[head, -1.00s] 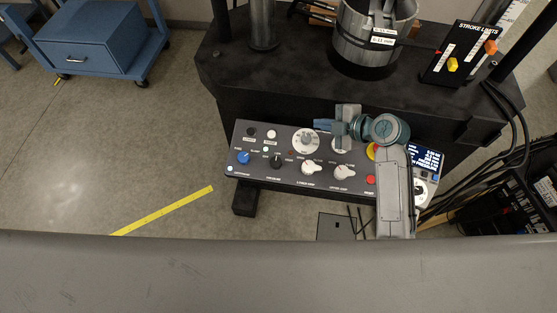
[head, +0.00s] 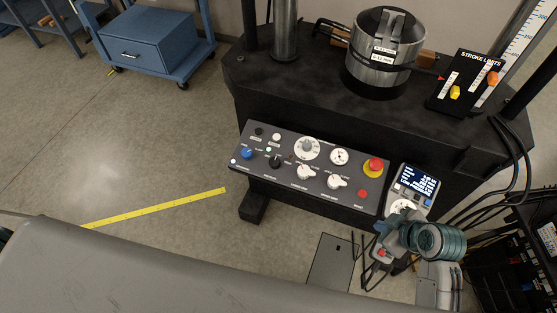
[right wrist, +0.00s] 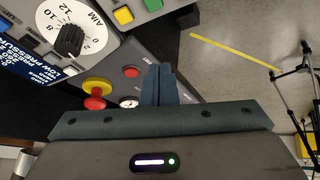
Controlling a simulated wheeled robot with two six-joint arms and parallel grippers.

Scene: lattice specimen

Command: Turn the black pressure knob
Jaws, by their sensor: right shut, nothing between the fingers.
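A black knob (right wrist: 69,40) on a white numbered dial shows at the upper left of the right wrist view, beside a blue display mentioning low pressure. In the head view its white dial (head: 401,206) is partly hidden by my right arm. Another small black knob (head: 275,161) sits on the sloping control panel (head: 330,199). My right gripper (head: 383,229) is just below the display unit, apart from both knobs. Its closed, empty fingers (right wrist: 160,84) show in the wrist view. My left gripper is out of view.
The panel also carries a blue knob (head: 247,153), white knobs and a red emergency button (head: 375,164) with a yellow ring. The display unit (head: 417,184) adjoins its right end. Black cables and equipment (head: 510,240) stand at the right. The floor left of the panel is clear.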

